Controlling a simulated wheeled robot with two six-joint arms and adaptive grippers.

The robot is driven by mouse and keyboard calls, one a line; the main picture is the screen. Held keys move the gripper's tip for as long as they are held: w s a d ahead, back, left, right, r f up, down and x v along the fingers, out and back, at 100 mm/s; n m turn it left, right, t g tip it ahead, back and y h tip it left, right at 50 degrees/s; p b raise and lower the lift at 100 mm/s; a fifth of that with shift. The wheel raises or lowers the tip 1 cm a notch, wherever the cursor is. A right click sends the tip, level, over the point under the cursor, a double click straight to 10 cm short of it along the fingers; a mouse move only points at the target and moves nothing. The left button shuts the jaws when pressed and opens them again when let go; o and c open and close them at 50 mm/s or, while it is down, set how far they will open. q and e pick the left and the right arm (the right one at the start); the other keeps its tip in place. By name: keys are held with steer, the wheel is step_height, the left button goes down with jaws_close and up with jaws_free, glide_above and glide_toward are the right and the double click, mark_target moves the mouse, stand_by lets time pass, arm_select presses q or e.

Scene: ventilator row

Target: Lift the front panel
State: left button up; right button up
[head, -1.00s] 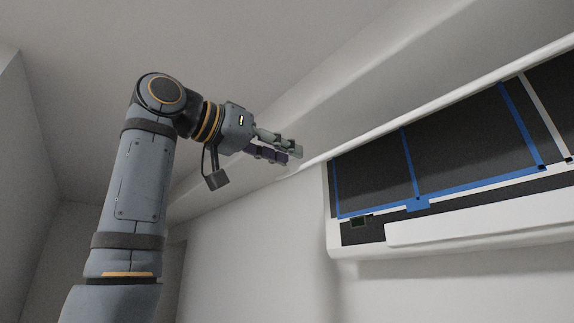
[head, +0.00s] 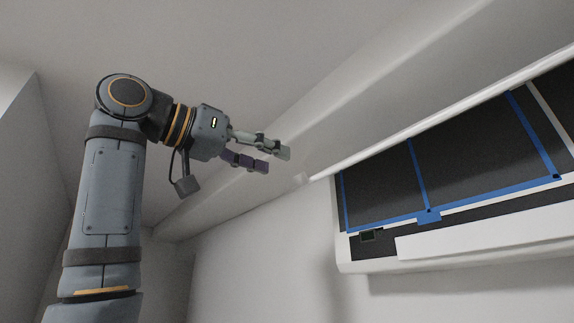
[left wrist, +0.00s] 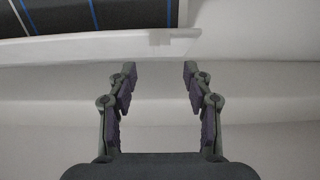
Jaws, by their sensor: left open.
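The white wall unit at the right of the head view has its front panel (head: 440,119) standing up and out from its top edge, seen nearly edge-on. Below it, dark filters (head: 385,192) with blue frames are exposed. My left gripper (head: 274,160) is open and empty, left of the panel's near end, with a gap between them. In the left wrist view, the fingers (left wrist: 159,72) are spread apart with nothing between them. A white panel edge (left wrist: 80,48) lies beyond the fingertips, with dark, blue-striped filter above it. My right gripper is not in view.
The unit's lower white cover (head: 480,235) juts from the wall (head: 260,260). The ceiling (head: 260,50) and its sloped ledge run close above the panel and the gripper. Open air lies between the gripper and the unit.

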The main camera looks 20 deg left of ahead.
arm_select(q)
steer(key=v, duration=0.6)
steer(key=shift+s+a, duration=0.15)
steer(key=shift+s, duration=0.1)
steer(key=shift+w, duration=0.15)
